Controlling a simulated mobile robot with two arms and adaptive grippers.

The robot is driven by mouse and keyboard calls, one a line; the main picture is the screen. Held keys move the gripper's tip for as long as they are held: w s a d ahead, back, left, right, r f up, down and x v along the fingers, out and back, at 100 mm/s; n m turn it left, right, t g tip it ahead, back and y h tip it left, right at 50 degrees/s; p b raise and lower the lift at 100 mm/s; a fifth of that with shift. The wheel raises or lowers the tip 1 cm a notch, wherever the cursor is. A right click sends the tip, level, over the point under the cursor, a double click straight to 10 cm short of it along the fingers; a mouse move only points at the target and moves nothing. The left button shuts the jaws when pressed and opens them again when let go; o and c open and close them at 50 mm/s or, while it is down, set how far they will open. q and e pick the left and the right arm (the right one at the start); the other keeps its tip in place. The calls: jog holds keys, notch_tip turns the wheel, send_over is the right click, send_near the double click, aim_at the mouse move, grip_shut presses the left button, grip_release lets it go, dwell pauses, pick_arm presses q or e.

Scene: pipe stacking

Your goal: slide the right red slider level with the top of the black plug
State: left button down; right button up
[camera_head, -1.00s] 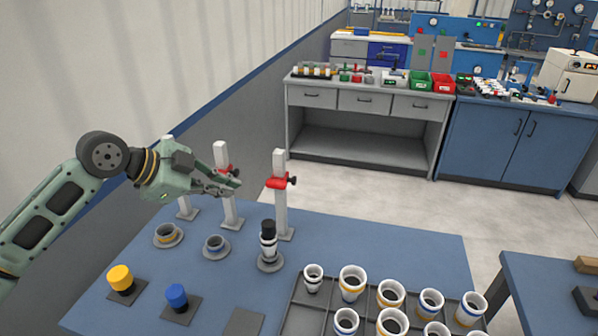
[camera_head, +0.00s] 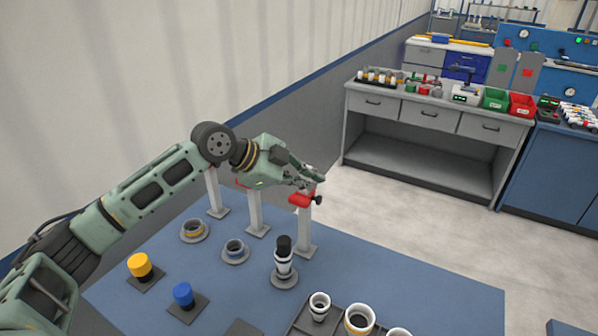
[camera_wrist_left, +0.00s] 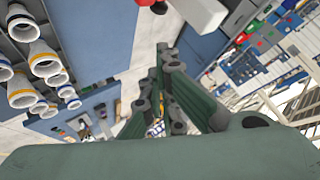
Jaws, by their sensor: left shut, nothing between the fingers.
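The right red slider (camera_head: 301,199) sits on the rightmost upright white post (camera_head: 306,228), with a dark knob on its right side. The black plug (camera_head: 284,245) tops a white pipe stack (camera_head: 284,264) in front of that post. In the picture the slider shows higher than the plug's top. My left gripper (camera_head: 318,179) is shut and empty, just above the slider at the post's upper end, which it hides. I cannot tell whether it touches. In the left wrist view its closed fingers (camera_wrist_left: 160,65) point up, and a red part (camera_wrist_left: 206,10) shows at the top edge.
Two more posts (camera_head: 257,212) stand to the left, partly behind my arm. Grey ring holders (camera_head: 235,252), a yellow plug (camera_head: 139,265) and a blue plug (camera_head: 183,294) are on the blue table (camera_head: 420,290). A tray of white pipes (camera_head: 359,318) is at the front.

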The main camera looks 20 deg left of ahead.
aim_at(305, 200)
notch_tip(305, 200, up, 3)
jog(key=w+d+p, duration=0.2)
jog(key=p, duration=0.1)
pick_arm(q)
jog(key=w+d+f+b, duration=0.1)
jog(key=w+f+b, duration=0.1)
jog(key=f+b, duration=0.2)
jog(key=w+d+f+b, duration=0.1)
jog(key=w+f+b, duration=0.1)
jog(key=f, duration=0.8)
jog(key=shift+d+f+b, duration=0.2)
jog(key=shift+d+b, duration=0.05)
jog(key=shift+b, duration=0.65)
pick_arm(e)
notch_tip(305, 200, down, 7)
jog(key=s, duration=0.1)
jog(key=shift+a, duration=0.25)
pick_arm(q)
jog(key=shift+w, duration=0.1)
